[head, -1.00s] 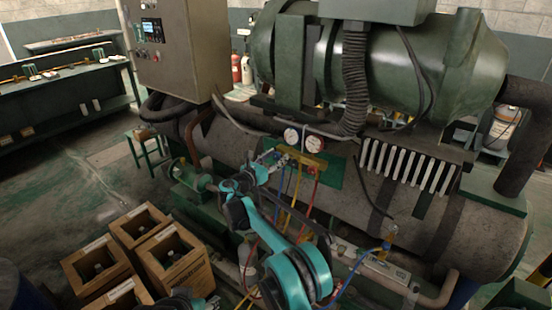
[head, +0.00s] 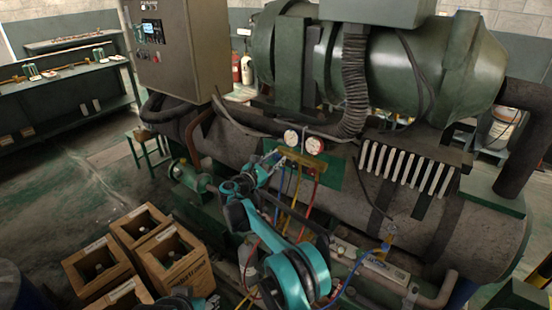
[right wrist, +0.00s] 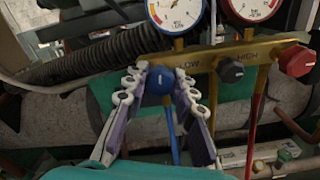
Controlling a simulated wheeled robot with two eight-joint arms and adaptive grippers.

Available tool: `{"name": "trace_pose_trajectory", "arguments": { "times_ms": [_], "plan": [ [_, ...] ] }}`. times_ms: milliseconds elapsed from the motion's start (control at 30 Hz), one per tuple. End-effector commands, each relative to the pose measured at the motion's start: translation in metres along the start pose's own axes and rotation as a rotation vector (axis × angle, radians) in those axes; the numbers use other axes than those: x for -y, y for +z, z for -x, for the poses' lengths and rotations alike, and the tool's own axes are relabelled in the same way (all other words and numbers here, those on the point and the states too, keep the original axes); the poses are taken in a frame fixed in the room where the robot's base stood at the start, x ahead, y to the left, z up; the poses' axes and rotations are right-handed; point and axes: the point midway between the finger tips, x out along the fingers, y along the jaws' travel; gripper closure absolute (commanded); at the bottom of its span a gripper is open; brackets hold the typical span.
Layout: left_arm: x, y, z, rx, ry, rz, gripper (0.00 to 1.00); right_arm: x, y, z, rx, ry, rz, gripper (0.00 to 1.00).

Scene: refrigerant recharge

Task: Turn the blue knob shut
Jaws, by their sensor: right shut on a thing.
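The blue knob (right wrist: 159,80) sits at the left end of a brass gauge manifold (right wrist: 205,60), under a round gauge, in the right wrist view. My right gripper (right wrist: 160,90) has its two fingers around the knob, one on each side, and is shut on it. In the head view my right gripper (head: 274,160) reaches the left end of the manifold (head: 300,160); the knob is too small there to make out. A dark part of my left gripper (head: 200,302) seems to show at the bottom edge, and its fingers are unclear.
A black knob (right wrist: 230,70) and a red knob (right wrist: 297,61) are further right on the manifold. Blue, yellow and red hoses hang below. A large tank (head: 450,230) and corrugated duct (head: 355,80) surround it.

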Motion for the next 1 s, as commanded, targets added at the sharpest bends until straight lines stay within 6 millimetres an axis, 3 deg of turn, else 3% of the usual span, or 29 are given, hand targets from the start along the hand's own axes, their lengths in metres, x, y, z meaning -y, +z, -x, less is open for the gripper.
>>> {"name": "trace_pose_trajectory", "arguments": {
  "times_ms": [1000],
  "plan": [
    [0.000,-0.009,0.013,0.000,0.000,0.000,0.52,-0.001,0.000,0.000,0.000,0.000,-0.965,1.00]
  ]
}}
